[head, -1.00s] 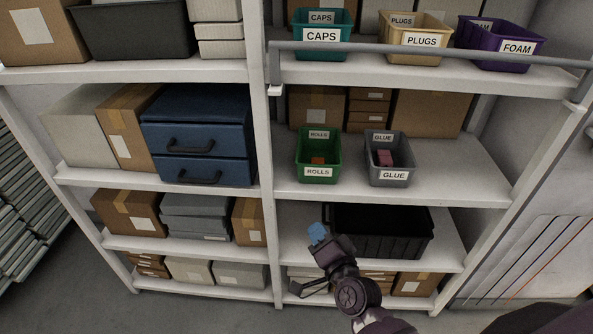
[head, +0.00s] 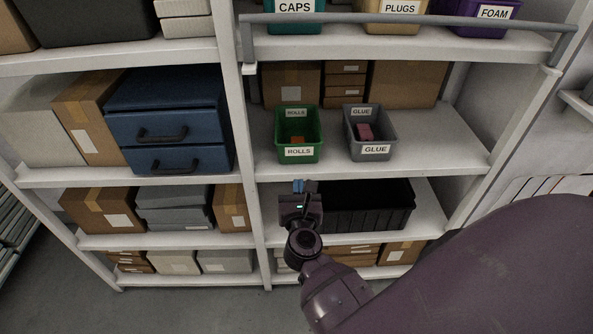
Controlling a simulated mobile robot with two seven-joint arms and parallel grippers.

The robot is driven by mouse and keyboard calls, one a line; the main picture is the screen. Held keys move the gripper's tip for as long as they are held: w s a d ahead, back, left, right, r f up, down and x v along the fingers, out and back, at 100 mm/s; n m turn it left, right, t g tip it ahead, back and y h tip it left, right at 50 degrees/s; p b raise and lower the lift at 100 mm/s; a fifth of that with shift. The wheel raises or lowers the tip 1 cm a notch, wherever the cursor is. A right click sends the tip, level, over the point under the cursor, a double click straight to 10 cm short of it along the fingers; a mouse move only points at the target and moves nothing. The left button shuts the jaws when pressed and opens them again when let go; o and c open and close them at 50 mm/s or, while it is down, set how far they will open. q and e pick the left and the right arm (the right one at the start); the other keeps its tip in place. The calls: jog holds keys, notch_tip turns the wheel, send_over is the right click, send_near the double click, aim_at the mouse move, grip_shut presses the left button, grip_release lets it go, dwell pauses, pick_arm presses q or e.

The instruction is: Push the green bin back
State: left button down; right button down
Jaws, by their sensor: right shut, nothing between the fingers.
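The green bin (head: 283,138), labelled ROLLS, stands upright on the middle shelf of the right bay, near the shelf's front edge. A small orange-brown item lies in it. My right gripper (head: 305,186) is shut and empty, its blue-tipped fingers pointing up toward the shelf. In the picture it is below the green bin and in front of the black crate, apart from the bin. My left gripper is not in view.
A grey GLUE bin (head: 353,143) stands to the right of the green bin. Cardboard boxes (head: 291,84) stand at the back of that shelf. A black crate (head: 368,207) sits on the shelf below. A grey rail (head: 400,19) crosses the shelf above.

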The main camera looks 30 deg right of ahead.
aim_at(296, 147)
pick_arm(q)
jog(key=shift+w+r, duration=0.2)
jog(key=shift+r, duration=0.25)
pick_arm(e)
jog(key=x, duration=1.3)
jog(key=shift+w, duration=0.1)
